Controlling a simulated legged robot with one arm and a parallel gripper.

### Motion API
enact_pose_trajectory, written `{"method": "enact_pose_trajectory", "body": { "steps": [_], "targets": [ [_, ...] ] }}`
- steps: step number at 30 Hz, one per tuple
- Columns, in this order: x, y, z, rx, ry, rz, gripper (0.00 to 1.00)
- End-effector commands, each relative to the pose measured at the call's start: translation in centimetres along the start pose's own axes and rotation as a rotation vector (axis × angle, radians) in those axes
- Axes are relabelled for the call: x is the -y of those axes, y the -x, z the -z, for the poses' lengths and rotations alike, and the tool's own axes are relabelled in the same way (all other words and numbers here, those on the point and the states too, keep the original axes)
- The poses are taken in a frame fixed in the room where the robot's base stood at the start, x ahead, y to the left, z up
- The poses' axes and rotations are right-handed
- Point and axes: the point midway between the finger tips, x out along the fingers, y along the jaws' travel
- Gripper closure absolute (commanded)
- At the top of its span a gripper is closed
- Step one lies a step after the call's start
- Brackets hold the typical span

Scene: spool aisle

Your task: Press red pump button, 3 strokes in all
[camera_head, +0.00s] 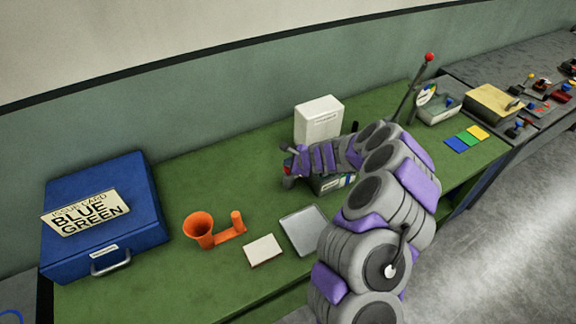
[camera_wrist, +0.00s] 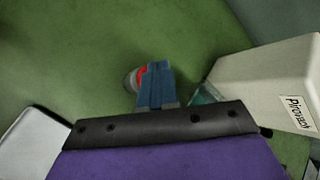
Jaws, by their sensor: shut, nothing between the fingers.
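In the wrist view the red button (camera_wrist: 142,73) shows as a sliver of red with a pale grey rim, just left of my fingertips. The closed blue fingers of my gripper (camera_wrist: 156,75) cover part of it. Whether they touch it or hover above it, I cannot tell. In the head view my gripper (camera_head: 288,172) is at the end of the purple and grey arm, over the middle of the green bench. The pump there is mostly hidden by my gripper and arm.
A white box (camera_head: 318,119) stands close behind my gripper and shows at right in the wrist view (camera_wrist: 262,85). An orange funnel piece (camera_head: 199,230), a cream block (camera_head: 263,250), a grey plate (camera_head: 302,218) and a blue case (camera_head: 100,205) lie left. A red-knobbed lever (camera_head: 429,58) stands right.

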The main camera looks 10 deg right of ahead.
Motion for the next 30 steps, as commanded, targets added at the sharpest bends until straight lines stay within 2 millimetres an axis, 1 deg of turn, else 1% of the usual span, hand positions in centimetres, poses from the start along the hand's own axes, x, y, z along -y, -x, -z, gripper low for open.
{"method": "enact_pose_trajectory", "body": {
  "steps": [7,11,27,30],
  "targets": [
    [0.0,0.0,0.0,0.000,0.000,0.000,1.00],
    [0.3,0.4,-0.3,0.000,0.000,0.001,1.00],
    [2.8,3.8,-2.8,0.000,0.001,0.001,1.00],
    [3.1,4.2,-3.1,0.000,0.001,0.001,1.00]
  ]
}}
